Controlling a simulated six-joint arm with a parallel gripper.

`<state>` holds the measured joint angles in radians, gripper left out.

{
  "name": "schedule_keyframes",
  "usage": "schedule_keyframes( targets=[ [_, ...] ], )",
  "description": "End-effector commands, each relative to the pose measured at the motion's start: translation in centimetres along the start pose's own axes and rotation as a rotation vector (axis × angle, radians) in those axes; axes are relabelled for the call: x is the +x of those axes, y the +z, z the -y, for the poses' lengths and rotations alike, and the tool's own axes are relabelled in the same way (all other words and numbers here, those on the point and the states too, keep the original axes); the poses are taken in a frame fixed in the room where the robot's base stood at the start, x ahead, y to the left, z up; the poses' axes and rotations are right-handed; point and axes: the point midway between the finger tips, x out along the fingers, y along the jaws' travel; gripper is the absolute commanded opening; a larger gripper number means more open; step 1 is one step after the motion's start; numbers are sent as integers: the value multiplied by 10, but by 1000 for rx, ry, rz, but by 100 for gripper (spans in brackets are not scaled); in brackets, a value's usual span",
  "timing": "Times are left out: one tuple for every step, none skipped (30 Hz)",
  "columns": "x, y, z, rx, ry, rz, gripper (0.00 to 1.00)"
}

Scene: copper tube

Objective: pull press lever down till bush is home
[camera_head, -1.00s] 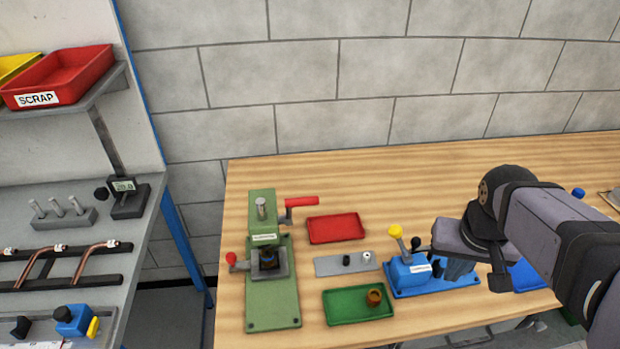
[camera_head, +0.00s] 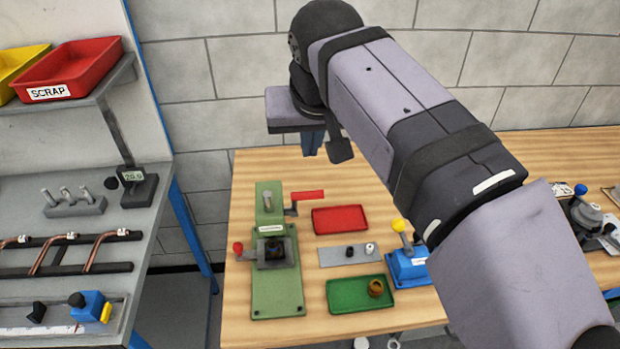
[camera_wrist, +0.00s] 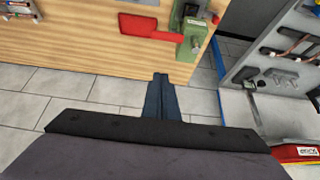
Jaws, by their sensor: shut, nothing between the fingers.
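The green press (camera_head: 277,290) stands on the left part of the wooden bench. Its red-handled lever (camera_head: 308,196) points out to the right from the top of the press, roughly level. A dark part (camera_head: 272,249) sits in the press's grey holder; I cannot tell how deep the bush is. My gripper (camera_head: 312,142) is above and behind the press, apart from the lever, fingers together and empty. In the wrist view my gripper (camera_wrist: 160,80) shows its closed fingers, with the press (camera_wrist: 192,35) and red lever handle (camera_wrist: 192,20) beyond them at the top.
A red tray (camera_head: 339,219), a grey plate (camera_head: 350,254) with small pins, and a green tray (camera_head: 345,300) holding a brown ring lie right of the press. A blue fixture (camera_head: 406,268) is partly behind my arm. A shelf with a red SCRAP bin (camera_head: 80,65) stands at left.

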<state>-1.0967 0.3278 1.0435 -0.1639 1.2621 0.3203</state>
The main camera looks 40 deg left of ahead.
Motion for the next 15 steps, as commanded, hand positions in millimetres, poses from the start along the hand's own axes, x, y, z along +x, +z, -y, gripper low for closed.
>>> schedule_keyframes(
  targets=[
    [3,0,0,0,1,2,0],
    [5,0,0,0,1,2,0],
    [8,0,0,0,1,3,0],
    [12,1,-1,0,2,4,0],
    [15,1,-1,0,1,4,0],
    [20,1,-1,0,1,4,0],
    [24,1,-1,0,2,6,0],
    [28,1,-1,0,2,5,0],
    [34,0,-1,0,2,5,0],
    [40,0,-1,0,2,5,0],
    [45,1,-1,0,2,6,0],
    [53,1,-1,0,2,6,0],
    [58,0,-1,0,2,6,0],
    [64,0,-1,0,2,6,0],
    [72,0,-1,0,2,6,0]
  ],
)
